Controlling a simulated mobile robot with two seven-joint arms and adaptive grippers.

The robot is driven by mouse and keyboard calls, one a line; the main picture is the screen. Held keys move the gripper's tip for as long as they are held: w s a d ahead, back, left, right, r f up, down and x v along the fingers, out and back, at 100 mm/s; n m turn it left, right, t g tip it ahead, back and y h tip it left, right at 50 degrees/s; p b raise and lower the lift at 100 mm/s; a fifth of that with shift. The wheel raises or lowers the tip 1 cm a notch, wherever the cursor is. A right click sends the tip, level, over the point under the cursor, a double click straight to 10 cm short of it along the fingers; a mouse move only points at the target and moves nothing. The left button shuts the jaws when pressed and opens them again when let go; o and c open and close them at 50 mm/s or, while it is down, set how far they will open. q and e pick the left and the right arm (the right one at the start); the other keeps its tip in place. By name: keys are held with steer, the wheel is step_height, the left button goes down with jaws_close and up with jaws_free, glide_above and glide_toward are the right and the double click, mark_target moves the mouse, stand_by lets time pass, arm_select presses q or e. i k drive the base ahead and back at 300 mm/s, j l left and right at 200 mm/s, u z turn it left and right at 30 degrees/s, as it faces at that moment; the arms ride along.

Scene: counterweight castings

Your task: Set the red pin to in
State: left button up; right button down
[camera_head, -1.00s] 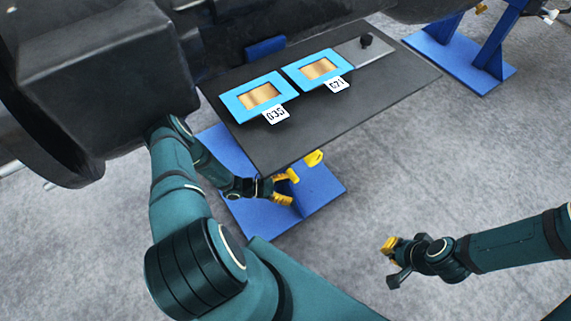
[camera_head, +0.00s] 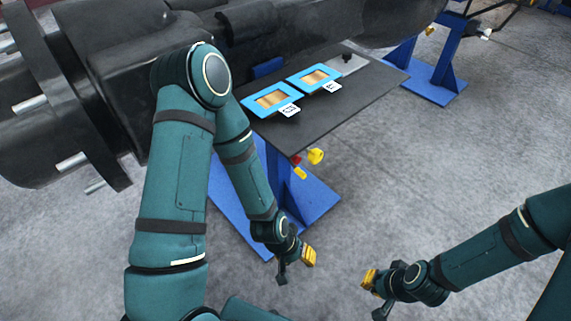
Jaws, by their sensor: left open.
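A small red part (camera_head: 296,160), which looks like the red pin, shows just below the front edge of the dark table. A yellow knob (camera_head: 316,156) is to its right, and a yellow piece (camera_head: 300,173) hangs just below it. How far in the red part sits cannot be told at this size. My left gripper (camera_head: 295,267) is open and empty, below and apart from these parts. My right gripper (camera_head: 374,294) is further right, its fingers apart, empty over the floor.
The dark table (camera_head: 345,108) carries two blue-framed plates (camera_head: 248,103) (camera_head: 293,83) with number tags and a grey plate with a black knob (camera_head: 347,58). A blue stand (camera_head: 318,200) is below it. Large black castings (camera_head: 300,30) stand behind.

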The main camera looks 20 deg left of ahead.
mark_target(296, 159)
steer(key=i+u, duration=0.1)
steer(key=u, duration=0.3)
steer(key=l+u, duration=0.15)
steer(key=u, duration=0.25)
steer(key=i+l+u, duration=0.1)
steer(key=u, duration=0.35)
steer(key=i+l+u, duration=0.1)
steer(key=l+u, duration=0.2)
steer(key=l, duration=0.2)
steer(key=l+u, duration=0.3)
steer(key=l, duration=0.15)
steer(key=l+u, duration=0.3)
steer(key=l, duration=0.75)
steer(key=l+u, duration=0.15)
steer(key=l, duration=1.85)
steer(key=i+l, duration=0.1)
steer(key=l, duration=0.2)
steer(key=i+l, duration=0.1)
steer(key=l, duration=0.2)
steer(key=i, duration=0.2)
